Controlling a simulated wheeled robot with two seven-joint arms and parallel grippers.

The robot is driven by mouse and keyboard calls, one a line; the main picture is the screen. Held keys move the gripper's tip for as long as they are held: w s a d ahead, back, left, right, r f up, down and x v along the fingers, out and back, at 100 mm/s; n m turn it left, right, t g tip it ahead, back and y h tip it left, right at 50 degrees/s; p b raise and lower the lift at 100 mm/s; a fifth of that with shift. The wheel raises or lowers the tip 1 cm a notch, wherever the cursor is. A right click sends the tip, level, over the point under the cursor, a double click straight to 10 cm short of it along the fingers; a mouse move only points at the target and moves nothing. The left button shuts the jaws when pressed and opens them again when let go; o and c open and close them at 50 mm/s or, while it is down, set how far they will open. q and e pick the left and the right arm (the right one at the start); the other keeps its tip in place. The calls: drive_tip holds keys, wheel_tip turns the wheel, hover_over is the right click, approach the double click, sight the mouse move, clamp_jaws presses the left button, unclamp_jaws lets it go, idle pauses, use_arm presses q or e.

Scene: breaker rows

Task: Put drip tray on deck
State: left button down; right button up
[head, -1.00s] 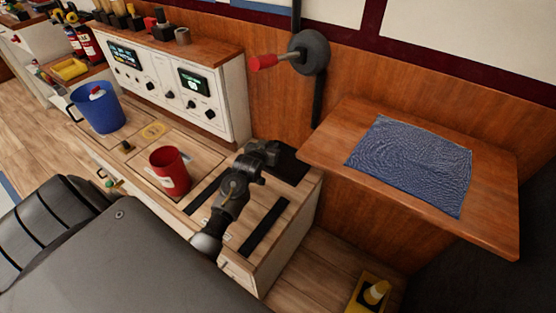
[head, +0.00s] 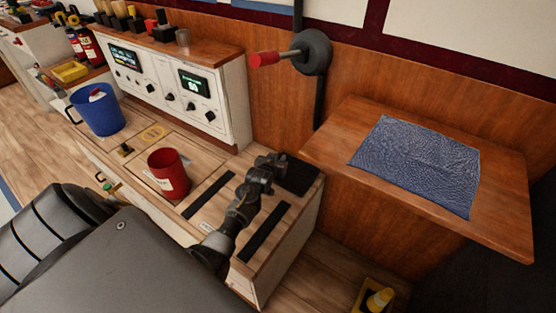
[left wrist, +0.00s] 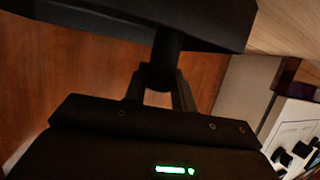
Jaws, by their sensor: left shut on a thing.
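The drip tray appears to be the flat black piece (head: 299,179) at the right end of the wood-topped bench. My left gripper (head: 276,164) is at its left edge in the head view. In the left wrist view the fingers (left wrist: 160,78) are shut on a dark round post (left wrist: 169,45) joined to the black slab (left wrist: 150,15). The deck appears to be the bench top (head: 232,212), with two black strips on it. My left arm hides part of it. I cannot tell whether the tray touches the deck. My right gripper is not in view.
A red bucket (head: 169,174) and a blue bucket (head: 97,110) stand left on the bench. A white control panel (head: 165,90) rises behind. A red-handled lever (head: 285,57) is on the wall. A wooden shelf (head: 325,140) with a blue cloth (head: 418,165) juts out at right.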

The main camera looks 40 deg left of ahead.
use_arm(q)
drive_tip(key=shift+f, duration=0.1)
drive_tip(key=c, duration=1.1)
unclamp_jaws()
drive_tip(key=shift+c, duration=0.2)
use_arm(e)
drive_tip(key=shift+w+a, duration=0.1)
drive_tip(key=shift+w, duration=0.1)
use_arm(q)
drive_tip(key=shift+r, duration=0.2)
drive_tip(key=p+v, duration=0.3)
drive_tip(key=v, duration=0.9)
drive_tip(key=shift+f, duration=0.2)
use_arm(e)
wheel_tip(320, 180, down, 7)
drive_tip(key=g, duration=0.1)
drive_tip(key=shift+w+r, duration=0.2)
